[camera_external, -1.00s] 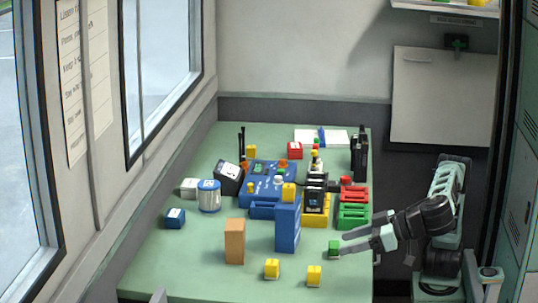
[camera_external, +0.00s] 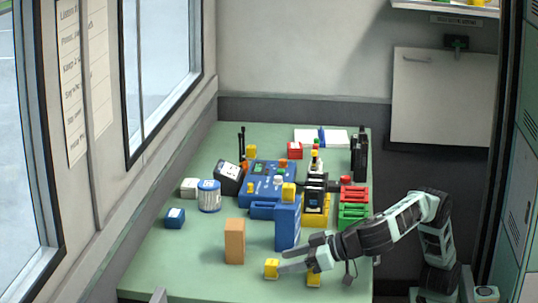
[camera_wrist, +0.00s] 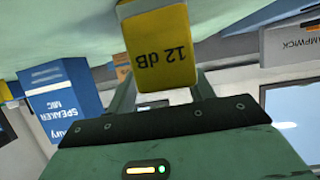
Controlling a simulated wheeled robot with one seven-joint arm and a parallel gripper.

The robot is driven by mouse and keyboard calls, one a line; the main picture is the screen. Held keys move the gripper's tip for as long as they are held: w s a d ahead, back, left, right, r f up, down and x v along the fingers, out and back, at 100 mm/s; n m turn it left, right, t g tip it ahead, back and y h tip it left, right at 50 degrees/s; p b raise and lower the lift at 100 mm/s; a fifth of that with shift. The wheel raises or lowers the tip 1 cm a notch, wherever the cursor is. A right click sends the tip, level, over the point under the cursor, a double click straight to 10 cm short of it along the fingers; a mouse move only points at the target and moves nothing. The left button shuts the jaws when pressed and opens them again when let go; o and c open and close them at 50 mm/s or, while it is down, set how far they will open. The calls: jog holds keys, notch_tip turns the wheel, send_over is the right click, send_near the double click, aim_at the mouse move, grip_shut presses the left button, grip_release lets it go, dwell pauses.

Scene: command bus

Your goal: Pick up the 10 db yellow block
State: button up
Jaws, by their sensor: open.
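My gripper (camera_external: 284,261) is open, low over the front of the green table. Its fingertips are at a yellow block (camera_external: 271,270) near the table's front. In the wrist view, a yellow block (camera_wrist: 161,52) marked "12 dB" fills the space between the fingers, appearing upside down; I cannot tell whether they touch it. A second yellow block (camera_external: 313,279) stands to the right, partly covered by my gripper. Another yellow block (camera_external: 289,192) sits at the tall blue box. No label reading 10 dB is legible in either view.
An orange block (camera_external: 235,241) stands just left of the gripper. A tall blue box (camera_external: 287,226) stands behind it, also seen in the wrist view (camera_wrist: 55,92). Red and green crates (camera_external: 353,191) stand at the right edge. The table's front left is clear.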

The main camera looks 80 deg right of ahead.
jog(key=shift+w+f, duration=0.2)
jog(key=shift+w, duration=0.45)
jog(key=c, duration=1.1)
